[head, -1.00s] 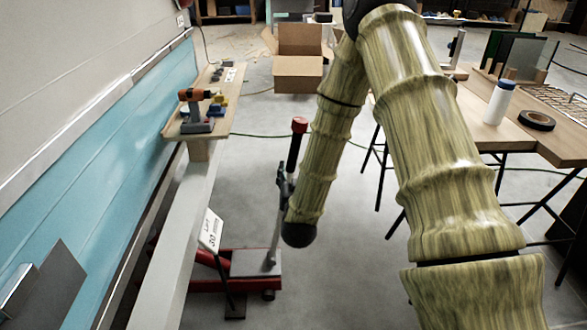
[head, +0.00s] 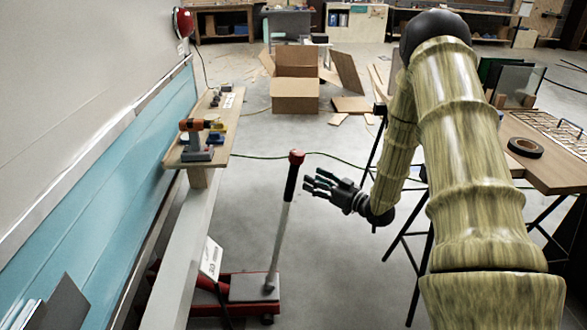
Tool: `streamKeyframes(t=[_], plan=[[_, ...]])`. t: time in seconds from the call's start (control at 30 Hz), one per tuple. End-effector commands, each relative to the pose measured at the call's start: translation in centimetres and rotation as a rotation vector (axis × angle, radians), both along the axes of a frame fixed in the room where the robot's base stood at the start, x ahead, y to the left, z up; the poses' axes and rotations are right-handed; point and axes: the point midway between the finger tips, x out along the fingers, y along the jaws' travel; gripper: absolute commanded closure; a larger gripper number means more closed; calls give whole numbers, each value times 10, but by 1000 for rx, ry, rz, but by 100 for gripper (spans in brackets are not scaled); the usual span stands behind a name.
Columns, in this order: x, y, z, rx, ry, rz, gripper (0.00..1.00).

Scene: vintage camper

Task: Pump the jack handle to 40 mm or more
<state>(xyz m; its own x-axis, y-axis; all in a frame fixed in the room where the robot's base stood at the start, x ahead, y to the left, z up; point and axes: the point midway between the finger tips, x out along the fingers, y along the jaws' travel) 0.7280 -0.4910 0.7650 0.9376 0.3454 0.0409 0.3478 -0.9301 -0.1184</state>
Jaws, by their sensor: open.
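The jack handle (head: 284,228) is a grey lever with a black grip and a red knob at its top. It stands nearly upright, leaning slightly right, from the red and grey floor jack (head: 253,288) in the lower middle of the head view. A white sign card (head: 211,258) stands beside the jack, its text too small to read now. My gripper (head: 315,185) is right of the handle's black grip, with its fingers pointing left toward it. It is open and empty, with a small gap to the handle.
A shelf (head: 172,150) along the blue camper wall at left carries an orange drill (head: 193,125) and small parts. A wooden table (head: 545,170) with a tape roll (head: 525,147) stands at right. Cardboard boxes (head: 296,96) lie behind. Open floor surrounds the handle.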

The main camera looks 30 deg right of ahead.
Motion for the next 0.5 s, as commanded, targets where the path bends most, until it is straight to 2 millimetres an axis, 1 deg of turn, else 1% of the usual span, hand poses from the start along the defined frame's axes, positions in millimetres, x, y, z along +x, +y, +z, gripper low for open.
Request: streamKeyframes(t=[0.03, 0.13, 0.27, 0.37, 0.5], plan=[[-4, -4, 1, -9, 9, 23, 49], [-10, -9, -2, -20, 26, 59, 49], [-11, -9, -4, -25, 35, 77, 49], [-5, -6, -4, -25, 36, 78, 49], [13, 2, -4, -26, 33, 79, 49]])
